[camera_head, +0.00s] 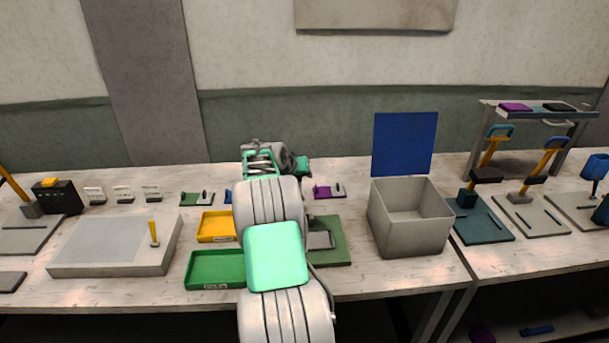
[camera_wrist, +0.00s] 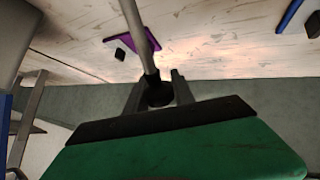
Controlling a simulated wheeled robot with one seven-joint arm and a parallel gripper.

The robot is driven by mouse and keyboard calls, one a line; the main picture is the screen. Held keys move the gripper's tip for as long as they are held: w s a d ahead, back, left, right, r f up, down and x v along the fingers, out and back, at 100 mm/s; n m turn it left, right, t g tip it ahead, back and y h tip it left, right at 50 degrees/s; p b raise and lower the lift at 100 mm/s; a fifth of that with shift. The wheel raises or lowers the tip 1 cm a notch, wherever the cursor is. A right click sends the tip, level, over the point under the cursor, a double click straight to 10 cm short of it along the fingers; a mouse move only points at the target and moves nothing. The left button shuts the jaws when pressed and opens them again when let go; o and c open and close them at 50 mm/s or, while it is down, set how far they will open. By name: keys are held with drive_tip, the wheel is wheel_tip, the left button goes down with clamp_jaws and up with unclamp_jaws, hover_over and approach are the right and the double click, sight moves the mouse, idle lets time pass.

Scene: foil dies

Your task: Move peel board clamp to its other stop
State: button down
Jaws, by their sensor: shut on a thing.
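In the wrist view my gripper (camera_wrist: 157,90) is shut on the dark knob (camera_wrist: 159,96) at the end of a grey rod (camera_wrist: 137,28), which I take for the clamp's lever. The rod runs out of the picture at the top, so its foot is hidden. In the head view a green board (camera_head: 337,251) with a grey plate (camera_head: 320,240) lies partly behind my arm. It looks like the peel board, but I cannot be sure. My arm hides the lever and my fingertips there.
A grey open box (camera_head: 408,222) with a raised blue lid (camera_head: 404,144) stands right of the green board. Yellow (camera_head: 215,226) and green (camera_head: 214,270) trays lie to its left. A small purple fixture (camera_head: 326,192) sits behind. Bare tabletop shows at the front.

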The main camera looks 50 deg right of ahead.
drive_tip(key=shift+a+f, duration=0.15)
drive_tip(key=shift+f, duration=0.4)
drive_tip(key=c, duration=1.4)
unclamp_jaws()
drive_tip(key=o, duration=0.3)
drive_tip(key=shift+r, duration=0.2)
drive_tip(key=shift+o, duration=0.2)
drive_tip(key=b+v, duration=0.1)
drive_tip(key=v, duration=0.6)
drive_tip(key=shift+s+a+r+b, duration=0.15)
drive_tip(key=shift+a+r+b, duration=0.1)
drive_tip(key=shift+b, duration=0.15)
